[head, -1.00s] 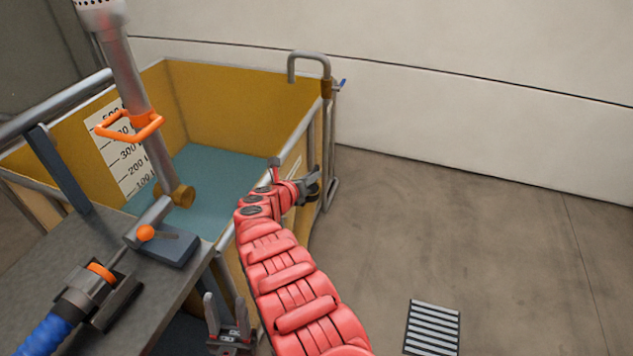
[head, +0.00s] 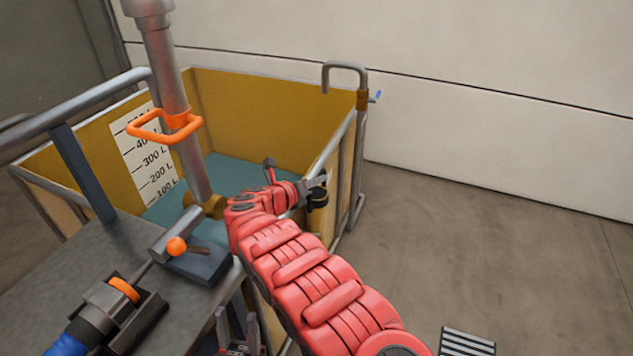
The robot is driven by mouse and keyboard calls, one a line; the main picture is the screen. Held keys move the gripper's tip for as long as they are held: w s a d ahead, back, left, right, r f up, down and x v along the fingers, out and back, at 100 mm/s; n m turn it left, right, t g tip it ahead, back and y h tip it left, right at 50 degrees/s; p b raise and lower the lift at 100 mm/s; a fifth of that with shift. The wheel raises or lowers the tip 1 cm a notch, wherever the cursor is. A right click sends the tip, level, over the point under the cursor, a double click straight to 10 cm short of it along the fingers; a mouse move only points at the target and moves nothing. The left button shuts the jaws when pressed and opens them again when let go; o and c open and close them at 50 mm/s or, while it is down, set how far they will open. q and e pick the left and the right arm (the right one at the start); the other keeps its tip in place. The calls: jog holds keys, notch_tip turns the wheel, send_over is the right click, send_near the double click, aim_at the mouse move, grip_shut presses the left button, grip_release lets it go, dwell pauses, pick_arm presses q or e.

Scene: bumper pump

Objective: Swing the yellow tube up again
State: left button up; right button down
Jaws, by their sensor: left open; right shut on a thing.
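I cannot make out a clearly yellow tube. An upright grey tube (head: 188,165) with an orange handle (head: 165,124) ends in a brass-yellow joint (head: 207,205) at the near side of the yellow tank (head: 240,105). My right gripper (head: 316,188), on the red arm, is at the tank's right rim, below the bent grey pipe (head: 345,68). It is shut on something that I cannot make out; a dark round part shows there. My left gripper (head: 240,336) is open at the bottom edge, partly cut off, beside the grey bench.
The grey bench (head: 65,270) carries an orange-knobbed lever (head: 176,246) and a coupling with an orange ring (head: 124,290) on a blue hose. A floor grate (head: 466,342) lies at bottom right. The floor on the right is clear.

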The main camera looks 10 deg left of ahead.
jog(key=shift+a, duration=0.4)
jog(key=c, duration=1.2)
grip_release()
jog(key=shift+a, duration=0.1)
jog(key=o, duration=0.4)
jog(key=shift+w+a+f, duration=0.15)
jog(key=shift+c, duration=0.2)
